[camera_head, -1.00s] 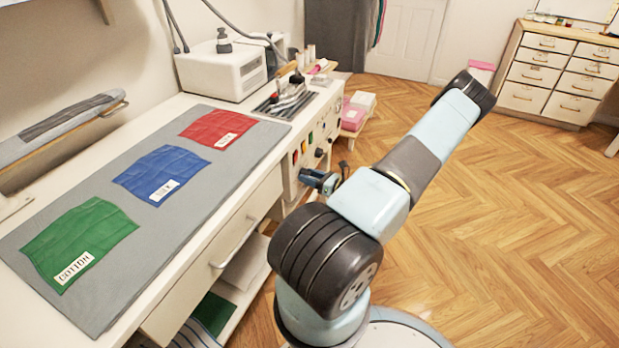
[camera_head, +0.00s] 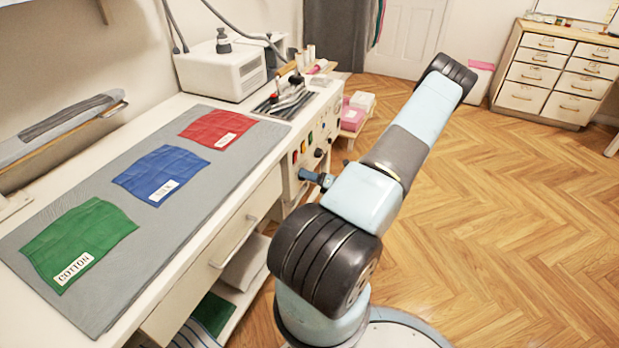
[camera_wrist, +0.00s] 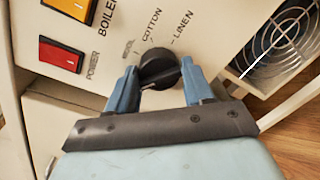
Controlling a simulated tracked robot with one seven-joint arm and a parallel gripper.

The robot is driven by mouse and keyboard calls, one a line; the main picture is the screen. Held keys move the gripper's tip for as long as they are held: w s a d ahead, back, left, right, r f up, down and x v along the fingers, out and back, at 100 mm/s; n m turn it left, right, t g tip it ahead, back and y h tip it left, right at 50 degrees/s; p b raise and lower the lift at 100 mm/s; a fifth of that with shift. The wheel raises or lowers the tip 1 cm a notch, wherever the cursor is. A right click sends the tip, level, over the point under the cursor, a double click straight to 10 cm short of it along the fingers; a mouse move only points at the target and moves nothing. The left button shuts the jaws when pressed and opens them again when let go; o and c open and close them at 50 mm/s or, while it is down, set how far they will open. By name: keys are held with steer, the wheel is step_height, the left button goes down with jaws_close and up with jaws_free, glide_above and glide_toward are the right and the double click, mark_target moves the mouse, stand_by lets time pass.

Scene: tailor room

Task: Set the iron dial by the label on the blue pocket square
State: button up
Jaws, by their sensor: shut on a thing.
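The blue pocket square (camera_head: 160,172) lies on the grey mat between the red and green squares. Its white label (camera_head: 163,192) is small but appears to read SILK. The black iron dial (camera_wrist: 160,67) sits on the white front panel (camera_wrist: 100,95). WOOL, COTTON and LINEN are printed around its upper side; its lower side is hidden by my gripper. My gripper (camera_wrist: 159,86) is at the panel, its blue fingers on either side of the dial and shut on it. I cannot clearly tell which mark the dial points to. My gripper also shows in the head view (camera_head: 316,178).
Red (camera_wrist: 62,53) and yellow-orange (camera_wrist: 72,8) switches sit left of the dial, by POWER and BOILER labels. A round fan grille (camera_wrist: 275,42) is to the right. The red (camera_head: 218,128) and green (camera_head: 78,243) squares lie on the mat (camera_head: 130,270). Floor is clear on the right.

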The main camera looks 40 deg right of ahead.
steer(key=shift+m, duration=0.6)
steer(key=o, duration=1)
steer(key=shift+s, duration=0.1)
steer(key=v, duration=1.3)
steer(key=shift+s+d, duration=0.25)
steer(key=shift+f, duration=0.1)
